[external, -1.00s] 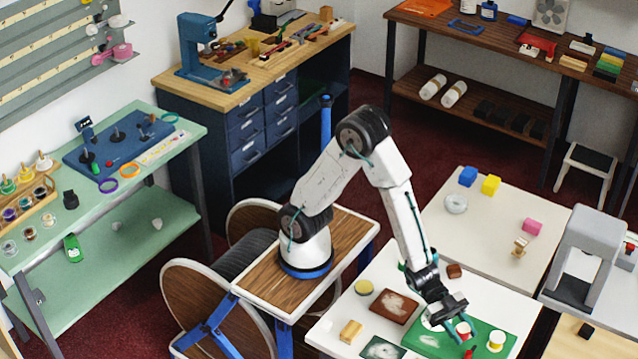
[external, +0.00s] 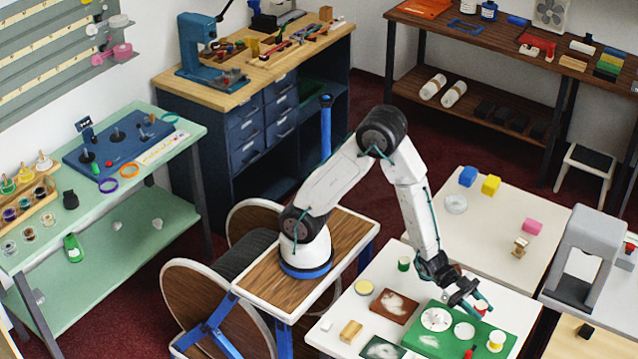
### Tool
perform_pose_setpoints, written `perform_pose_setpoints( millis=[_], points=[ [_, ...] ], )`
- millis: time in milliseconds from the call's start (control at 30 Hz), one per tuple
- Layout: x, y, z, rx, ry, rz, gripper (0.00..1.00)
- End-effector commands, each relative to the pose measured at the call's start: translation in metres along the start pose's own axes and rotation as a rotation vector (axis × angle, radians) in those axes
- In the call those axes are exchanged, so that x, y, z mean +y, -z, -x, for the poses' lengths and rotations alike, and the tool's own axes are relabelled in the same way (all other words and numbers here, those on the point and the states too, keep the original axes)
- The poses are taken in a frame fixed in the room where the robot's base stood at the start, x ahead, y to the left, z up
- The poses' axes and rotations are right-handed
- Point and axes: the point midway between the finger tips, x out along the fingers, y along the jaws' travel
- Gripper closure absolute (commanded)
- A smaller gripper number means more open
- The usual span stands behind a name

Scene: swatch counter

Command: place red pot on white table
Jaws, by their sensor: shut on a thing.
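The red pot (external: 481,308) is held by my gripper (external: 477,303), whose fingers are shut on it and hide part of it. The pot appears raised above the right part of the green board (external: 458,345). This board lies on the near white table (external: 375,268). A white disc (external: 464,331) and a larger white disc (external: 436,319) lie on the board, left of and below the gripper. A yellow pot with a white rim (external: 496,340) stands at the board's right end. A second pale table (external: 480,240) stands behind.
The near table also holds a green pot (external: 404,263), a yellow round item (external: 364,287), a brown tray (external: 395,306) and a wooden block (external: 350,331).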

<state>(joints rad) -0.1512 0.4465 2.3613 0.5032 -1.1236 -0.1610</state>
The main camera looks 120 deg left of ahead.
Motion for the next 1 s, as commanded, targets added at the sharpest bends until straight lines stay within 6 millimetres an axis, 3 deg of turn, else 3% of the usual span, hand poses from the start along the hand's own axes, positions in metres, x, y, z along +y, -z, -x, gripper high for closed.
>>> perform_pose_setpoints(
  millis=[267,500,667,800,1000],
  points=[
    [-0.013,0.02,-0.015,0.003,-0.139,-0.026,0.91],
    [-0.036,0.034,-0.016,0.001,-0.44,-0.07,0.91],
    [-0.06,0.027,0.004,0.0,-0.678,-0.103,0.91],
    [-0.086,0.012,0.034,0.0,-0.866,-0.13,0.91],
    [-0.111,-0.005,0.068,0.001,-1.023,-0.154,0.91]
  ],
)
